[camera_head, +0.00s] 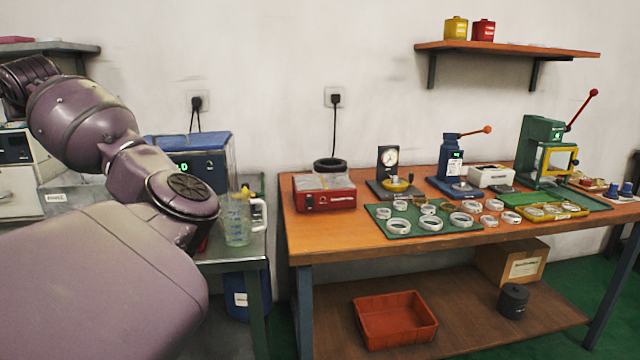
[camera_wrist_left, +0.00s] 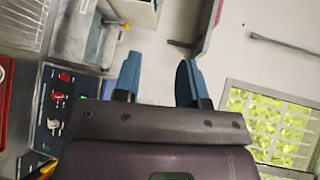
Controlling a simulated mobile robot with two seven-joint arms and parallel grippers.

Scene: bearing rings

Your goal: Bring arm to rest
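My left arm shows large in the head view, entering from the left in front of the side bench; its gripper is not visible there. In the left wrist view my left gripper (camera_wrist_left: 158,80) has two blue fingers set apart with nothing between them. It is open and empty. My right arm and right gripper are in neither view.
An orange workbench (camera_head: 340,238) carries bearing rings on a green mat (camera_head: 408,230), a red device (camera_head: 324,192) and presses. A clear jug (camera_head: 237,222) stands on the metal side table, close to my arm. A red bin (camera_head: 395,318) sits on the lower shelf.

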